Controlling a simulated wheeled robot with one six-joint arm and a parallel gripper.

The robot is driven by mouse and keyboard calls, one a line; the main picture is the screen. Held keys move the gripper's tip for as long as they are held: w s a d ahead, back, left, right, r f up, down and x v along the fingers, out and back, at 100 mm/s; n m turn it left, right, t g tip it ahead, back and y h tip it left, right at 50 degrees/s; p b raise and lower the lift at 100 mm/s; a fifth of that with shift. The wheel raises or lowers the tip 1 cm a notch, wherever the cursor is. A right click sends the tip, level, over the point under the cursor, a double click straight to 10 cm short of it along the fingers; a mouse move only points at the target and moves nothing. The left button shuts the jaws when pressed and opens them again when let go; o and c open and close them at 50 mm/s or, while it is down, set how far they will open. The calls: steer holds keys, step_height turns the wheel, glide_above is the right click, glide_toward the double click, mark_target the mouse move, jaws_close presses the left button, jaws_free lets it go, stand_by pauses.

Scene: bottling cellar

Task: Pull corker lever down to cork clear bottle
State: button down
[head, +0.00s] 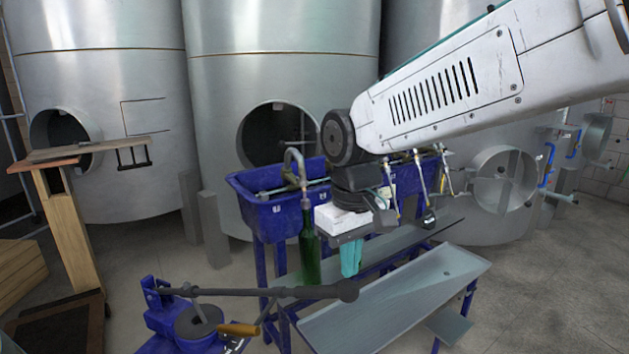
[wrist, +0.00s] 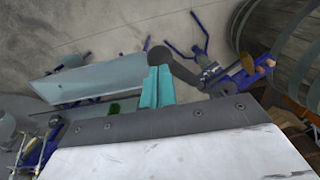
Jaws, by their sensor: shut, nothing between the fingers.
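The blue corker (head: 170,320) stands at the lower left in the head view, and its dark lever (head: 255,292) reaches out to the right, about level. The lever ends in a round dark knob (head: 347,290). My gripper (head: 350,272) has teal fingers, closed together and empty, pointing down just above the knob in the picture. The wrist view shows the closed fingers (wrist: 155,80) with the knob (wrist: 159,55) just beyond their tips and the corker (wrist: 235,80) to the right. I cannot tell whether fingers and knob touch. I cannot make out a clear bottle.
A green bottle (head: 309,252) stands under a spout of the blue filler trough (head: 262,207), left of my gripper. A grey bench (head: 395,300) extends to the right. Steel tanks (head: 285,60) stand behind. A wooden stand (head: 68,225) is at left. Floor at right is clear.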

mark_target(356, 286)
stand_by(0.5)
steer(key=shift+s+d+f, duration=0.1)
steer(key=shift+d+f, duration=0.15)
steer(key=shift+f, duration=0.45)
steer(key=shift+s+d+f, duration=0.1)
steer(key=shift+d+f, duration=0.1)
steer(key=shift+f, duration=0.45)
steer(key=shift+d+f, duration=0.1)
steer(key=shift+f, duration=1.2)
steer(key=shift+f, duration=0.1)
steer(key=shift+s+d+f, duration=0.1)
steer(key=shift+d+f, duration=0.05)
steer(key=shift+f, duration=0.5)
steer(key=shift+s+d+f, duration=0.1)
steer(key=shift+d+f, duration=0.05)
steer(key=shift+f, duration=0.5)
steer(key=shift+f, duration=0.1)
